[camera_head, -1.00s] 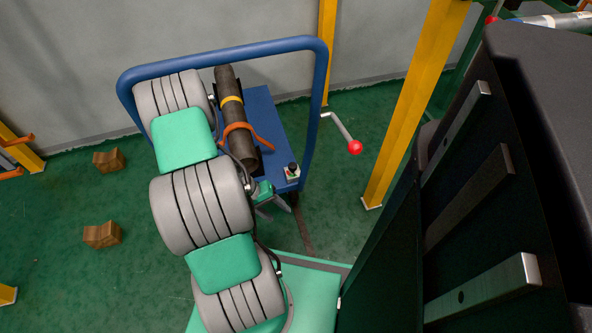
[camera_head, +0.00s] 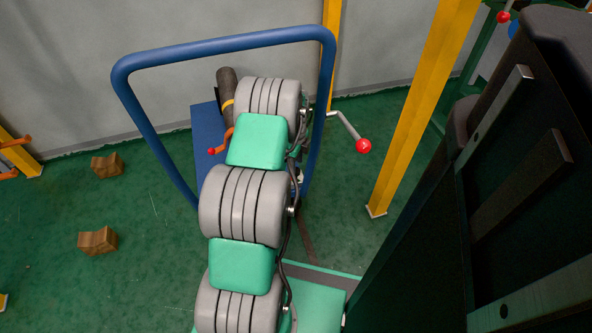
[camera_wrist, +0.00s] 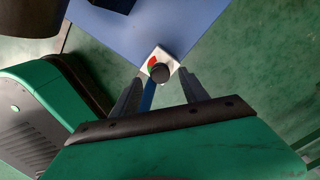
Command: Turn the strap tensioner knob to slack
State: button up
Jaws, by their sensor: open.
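The tensioner knob (camera_wrist: 160,73) is a dark round cap on a small white plate with red and green marks, at a corner of the blue cart deck. In the wrist view it appears between the tips of my open gripper (camera_wrist: 161,80), which holds nothing. I cannot tell how far the tips are from it or whether they touch it. In the head view my arm hides the knob and my gripper. A dark pipe (camera_head: 227,82) lies on the blue cart (camera_head: 203,123), partly covered by my arm. An orange curved piece (camera_head: 224,140) with a red end lies beside it.
The cart's blue hoop handle (camera_head: 230,43) rises around my arm. A crank with a red ball (camera_head: 363,146) and a yellow post (camera_head: 420,110) stand to the right.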

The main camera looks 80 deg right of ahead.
notch_tip(320, 180, down, 2)
jog(key=shift+f+b, duration=0.25)
jog(key=shift+b, duration=0.05)
grip_shut()
dwell(0.4)
